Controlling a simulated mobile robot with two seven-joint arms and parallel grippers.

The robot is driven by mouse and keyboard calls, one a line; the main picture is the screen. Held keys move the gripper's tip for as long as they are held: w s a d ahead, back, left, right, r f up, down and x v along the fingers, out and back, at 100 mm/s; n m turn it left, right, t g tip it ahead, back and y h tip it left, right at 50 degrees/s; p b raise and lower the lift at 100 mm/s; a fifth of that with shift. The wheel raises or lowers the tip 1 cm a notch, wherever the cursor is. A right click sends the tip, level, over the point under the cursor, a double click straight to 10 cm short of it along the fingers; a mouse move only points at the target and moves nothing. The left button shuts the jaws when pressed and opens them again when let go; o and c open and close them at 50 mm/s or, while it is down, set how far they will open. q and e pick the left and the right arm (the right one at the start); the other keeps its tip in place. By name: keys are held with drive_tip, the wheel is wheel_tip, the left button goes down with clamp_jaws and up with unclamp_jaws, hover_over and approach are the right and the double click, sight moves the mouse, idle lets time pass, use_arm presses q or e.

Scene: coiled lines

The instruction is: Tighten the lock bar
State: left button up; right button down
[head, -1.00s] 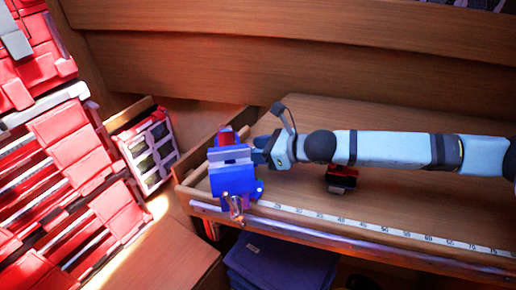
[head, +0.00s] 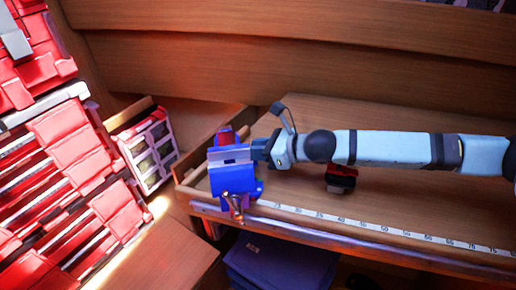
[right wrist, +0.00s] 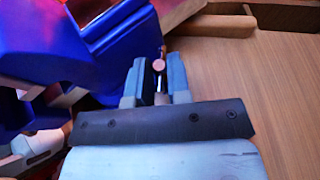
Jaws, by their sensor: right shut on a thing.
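A blue bench vise (head: 234,179) stands at the left front corner of the wooden bench, and its blue body also fills the left of the right wrist view (right wrist: 105,45). My right gripper (head: 262,151) comes in from the right and meets the vise's right side. In the right wrist view my fingers (right wrist: 159,80) are shut on a thin metal bar with a round pinkish end (right wrist: 159,64), which looks like the lock bar. A second, copper-coloured handle (head: 235,206) hangs at the vise's front. The lock bar is hidden behind my gripper in the head view. My left gripper is not in view.
A measuring tape strip (head: 380,228) runs along the bench front. A small red and black object (head: 341,178) lies below my right arm. Red drawer units (head: 70,150) stand at the left. A blue bin (head: 280,262) sits under the bench.

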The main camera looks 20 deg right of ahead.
idle(0.7)
drive_tip(key=c, duration=1.1)
unclamp_jaws()
drive_tip(key=v, duration=1.3)
drive_tip(key=shift+s+d+r+p, duration=0.1)
drive_tip(key=shift+s+d+p, duration=0.15)
drive_tip(key=shift+d+p, duration=0.1)
